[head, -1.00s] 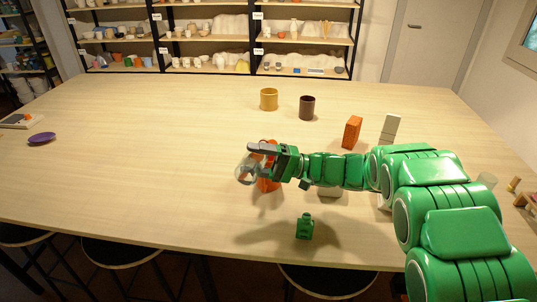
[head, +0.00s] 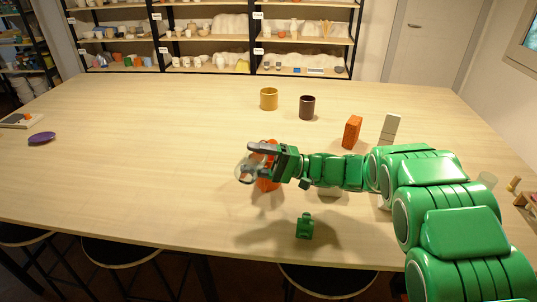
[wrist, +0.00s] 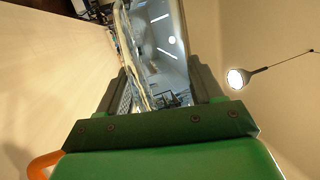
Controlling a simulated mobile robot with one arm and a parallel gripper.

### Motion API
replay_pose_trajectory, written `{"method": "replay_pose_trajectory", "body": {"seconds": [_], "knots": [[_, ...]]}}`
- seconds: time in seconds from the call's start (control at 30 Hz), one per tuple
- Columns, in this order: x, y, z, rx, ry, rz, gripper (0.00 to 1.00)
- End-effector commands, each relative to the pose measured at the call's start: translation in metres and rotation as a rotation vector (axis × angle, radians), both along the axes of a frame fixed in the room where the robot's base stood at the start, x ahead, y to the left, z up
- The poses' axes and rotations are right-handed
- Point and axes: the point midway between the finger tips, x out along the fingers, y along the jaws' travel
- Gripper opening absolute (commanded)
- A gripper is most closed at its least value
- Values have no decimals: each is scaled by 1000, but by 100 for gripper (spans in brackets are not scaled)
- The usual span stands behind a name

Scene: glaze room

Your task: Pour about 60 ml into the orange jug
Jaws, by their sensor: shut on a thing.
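The orange jug (head: 268,184) stands on the table, partly hidden behind my gripper and the vessel. My gripper (head: 262,152) is shut on a clear glass vessel (head: 245,171) and holds it tilted at the jug's upper left. The glass vessel (wrist: 158,45) also shows between the fingers in the wrist view. A curved orange piece (wrist: 40,164), perhaps the jug's handle, shows at the lower left there. I cannot make out a stream or the level in the jug.
A yellow mug (head: 268,99) and a dark brown cup (head: 307,108) stand behind. An orange block (head: 352,132) and a pale block (head: 390,127) stand behind my arm. A small green object (head: 305,227) is near the front edge. A purple dish (head: 41,138) lies far left; the left middle is clear.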

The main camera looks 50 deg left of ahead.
Motion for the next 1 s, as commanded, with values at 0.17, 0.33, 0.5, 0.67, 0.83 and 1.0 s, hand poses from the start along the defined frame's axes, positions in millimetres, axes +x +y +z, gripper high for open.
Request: {"method": "replay_pose_trajectory", "body": {"seconds": [0.17,0.33,0.5,0.67,0.83,1.0], "knots": [[0,0,0,-3,5,-1,28],[0,0,0,-7,9,0,28],[0,0,0,-9,14,0,28],[0,0,0,-4,7,1,28],[-4,-1,0,100,-132,7,28],[-7,-3,-11,194,-260,9,28]]}}
